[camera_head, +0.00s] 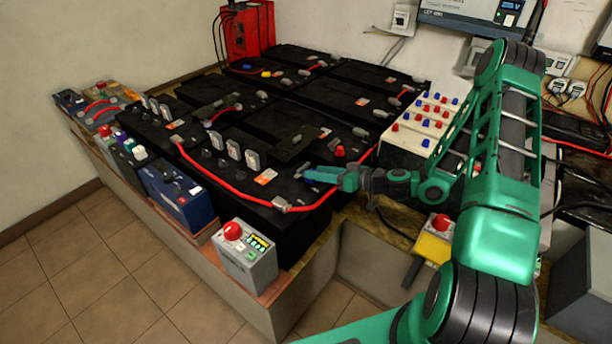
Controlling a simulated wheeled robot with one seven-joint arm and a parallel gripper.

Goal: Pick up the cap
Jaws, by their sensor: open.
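My gripper (306,175) is at the end of the green arm that reaches in from the right. It is open, just over the top of the nearest black battery (225,170); I cannot tell whether it touches it. No thing shows clearly between its fingers. A small red cap-like piece (340,151) sits on the black battery top, behind and to the right of the gripper. A small yellow piece (266,73) lies far back on the batteries. I cannot tell which piece is the cap, and the gripper may hide small things below it.
A red cable (230,188) runs along the front battery edge to a grey clamp (280,204). A grey box with a red button (245,254) and a yellow box (434,246) stand nearby. A white panel with coloured knobs (412,140) stands right. Tiled floor is clear at left.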

